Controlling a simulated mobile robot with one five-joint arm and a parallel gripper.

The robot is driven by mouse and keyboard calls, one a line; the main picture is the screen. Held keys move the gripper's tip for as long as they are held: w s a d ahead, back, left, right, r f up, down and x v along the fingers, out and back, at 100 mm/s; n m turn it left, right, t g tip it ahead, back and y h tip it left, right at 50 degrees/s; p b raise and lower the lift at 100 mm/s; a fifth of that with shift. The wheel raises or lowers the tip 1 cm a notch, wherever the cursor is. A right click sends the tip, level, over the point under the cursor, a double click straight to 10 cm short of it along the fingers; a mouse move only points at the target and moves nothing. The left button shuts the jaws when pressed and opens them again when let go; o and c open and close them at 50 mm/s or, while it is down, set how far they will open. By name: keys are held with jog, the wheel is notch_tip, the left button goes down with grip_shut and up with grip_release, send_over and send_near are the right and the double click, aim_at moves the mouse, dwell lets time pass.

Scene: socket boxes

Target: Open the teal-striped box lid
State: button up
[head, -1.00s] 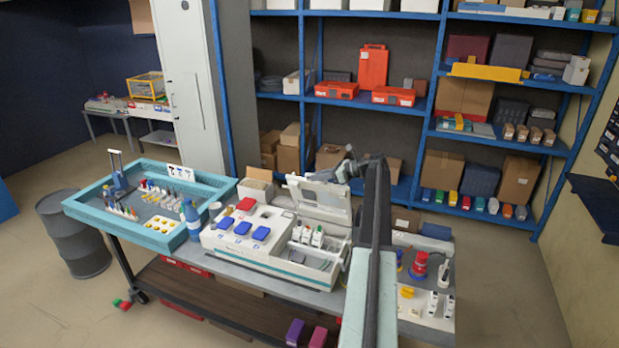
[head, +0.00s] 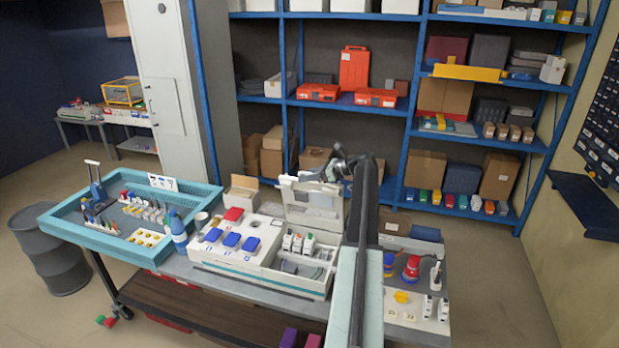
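The white box (head: 258,279) with a teal stripe along its front stands on the grey workbench. Its lid (head: 312,204) stands raised at the back of the right compartment, roughly upright. White modules and grey parts show inside that compartment. Blue pieces and a red piece sit on the closed left part. My gripper (head: 326,172) is small in the view, at the lid's upper right edge. I cannot tell whether it touches the lid, and its fingers are too small to read.
A teal tray (head: 108,245) with tools stands left of the box, with a blue bottle (head: 178,230) between. A panel with red and blue connectors (head: 411,268) lies right of my arm. Blue shelving (head: 400,148) stands behind. Floor is clear at right.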

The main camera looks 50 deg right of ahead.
jog(key=shift+s+d, duration=0.25)
jog(key=shift+s, duration=0.1)
jog(key=p+v, duration=0.3)
jog(key=v, duration=0.4)
jog(key=shift+s+r, duration=0.15)
jog(key=shift+s, duration=0.2)
jog(key=shift+d, duration=0.1)
dwell(0.8)
